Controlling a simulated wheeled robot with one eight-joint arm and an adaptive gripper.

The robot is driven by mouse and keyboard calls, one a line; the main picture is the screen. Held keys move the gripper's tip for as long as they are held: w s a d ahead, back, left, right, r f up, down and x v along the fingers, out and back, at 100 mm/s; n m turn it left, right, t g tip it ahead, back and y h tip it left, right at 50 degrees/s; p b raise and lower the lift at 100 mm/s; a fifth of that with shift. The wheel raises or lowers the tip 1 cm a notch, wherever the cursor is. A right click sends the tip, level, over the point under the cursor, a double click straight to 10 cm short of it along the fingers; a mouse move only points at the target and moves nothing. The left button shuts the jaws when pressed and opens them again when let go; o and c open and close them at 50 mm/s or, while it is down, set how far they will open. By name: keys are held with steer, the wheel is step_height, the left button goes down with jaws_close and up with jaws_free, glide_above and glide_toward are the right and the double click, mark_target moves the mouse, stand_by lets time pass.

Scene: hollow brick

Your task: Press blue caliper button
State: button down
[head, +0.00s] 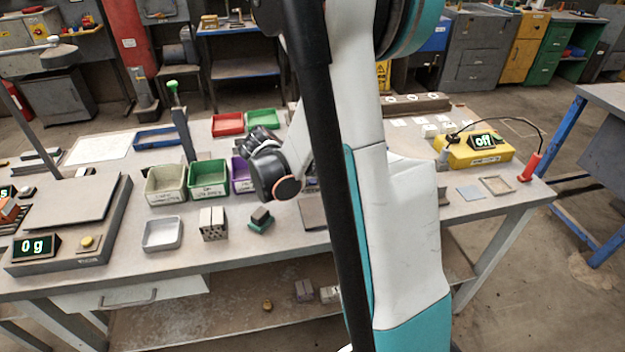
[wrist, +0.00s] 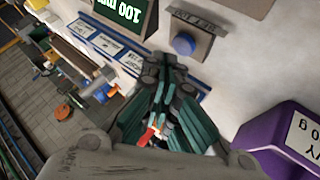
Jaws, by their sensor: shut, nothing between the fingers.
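The blue button (wrist: 183,44) is a round cap on a grey label plate in the wrist view. A dark display (wrist: 125,12) reading about 100 mm, upside down, stands to its left. My gripper (wrist: 164,64) is shut and empty. In the picture its fingertips lie just below and left of the button; I cannot tell whether they touch the plate. In the head view my arm hides the button and most of the gripper.
A purple bin (wrist: 268,135) is at the right of the wrist view. In the head view, a cream bin (head: 166,185), a green bin (head: 208,179) and a scale (head: 70,225) reading 0 g stand left of my arm. A yellow device (head: 475,151) stands to the right.

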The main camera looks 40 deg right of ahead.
steer(key=shift+r+p, duration=1.8)
steer(key=shift+r, duration=0.75)
steer(key=s+a+r+n+t+y, duration=0.1)
steer(key=s+a+r+t+y, duration=0.15)
steer(key=a, duration=0.55)
steer(key=s+a+r+n+t+y, duration=0.15)
steer(key=a+r, duration=0.25)
steer(key=a, duration=0.4)
steer(key=s+a+r+n+y, duration=0.2)
steer(key=s+a, duration=0.3)
steer(key=a, duration=0.2)
steer(key=s+a+r+n+t+y, duration=0.1)
steer(key=s+a+r+n+y, duration=0.1)
steer(key=s+a, duration=0.4)
steer(key=shift+a+r+t+y, duration=0.3)
steer(key=shift+a+r+y, duration=0.15)
steer(key=shift+a, duration=0.5)
steer(key=shift+d+n, duration=0.15)
steer(key=shift+n, duration=0.1)
